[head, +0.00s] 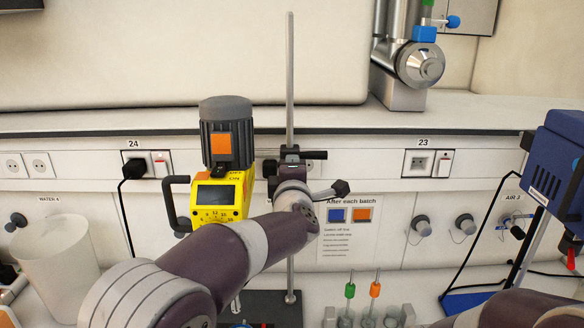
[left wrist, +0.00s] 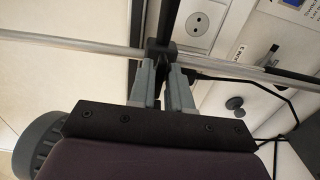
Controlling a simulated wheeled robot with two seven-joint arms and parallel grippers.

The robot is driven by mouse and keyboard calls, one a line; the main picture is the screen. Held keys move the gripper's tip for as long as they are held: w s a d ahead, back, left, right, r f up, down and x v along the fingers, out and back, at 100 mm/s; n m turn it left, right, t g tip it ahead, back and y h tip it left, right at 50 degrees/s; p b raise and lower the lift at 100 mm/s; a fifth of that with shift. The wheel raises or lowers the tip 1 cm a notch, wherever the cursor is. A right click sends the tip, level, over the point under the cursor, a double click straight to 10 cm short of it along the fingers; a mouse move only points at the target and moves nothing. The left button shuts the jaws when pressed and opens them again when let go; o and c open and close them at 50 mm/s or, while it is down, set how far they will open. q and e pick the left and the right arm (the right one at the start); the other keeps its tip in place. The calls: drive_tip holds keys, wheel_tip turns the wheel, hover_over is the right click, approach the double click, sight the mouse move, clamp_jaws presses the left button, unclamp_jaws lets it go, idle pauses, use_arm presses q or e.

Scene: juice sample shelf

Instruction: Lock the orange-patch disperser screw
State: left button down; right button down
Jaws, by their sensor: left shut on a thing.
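The disperser (head: 225,165) has a grey motor, a yellow body and an orange patch on the motor. It stands left of a vertical steel rod (head: 290,75), held by a dark clamp at the rod. My left arm reaches up from the lower left, and its gripper (head: 291,172) is at that clamp, partly hidden by my wrist. In the left wrist view both grey fingers (left wrist: 162,82) are closed on a small dark part, the screw, beside the black clamp block (left wrist: 157,46) on the rod. The screw is mostly hidden between the fingers. My right gripper is out of view.
A white bin (head: 60,255) stands at the left. Tubes with green (head: 350,290) and orange (head: 375,289) tops stand right of the stand base (head: 270,306). A blue device (head: 556,160) is at the right. A notice (head: 350,235) hangs on the back panel.

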use_arm(q)
drive_tip(key=shift+f, duration=0.1)
idle(0.4)
drive_tip(key=c, duration=1.1)
unclamp_jaws()
drive_tip(key=s+b, duration=0.4)
drive_tip(key=s, duration=0.8)
drive_tip(key=shift+s+b, duration=0.35)
drive_tip(key=shift+s, duration=0.05)
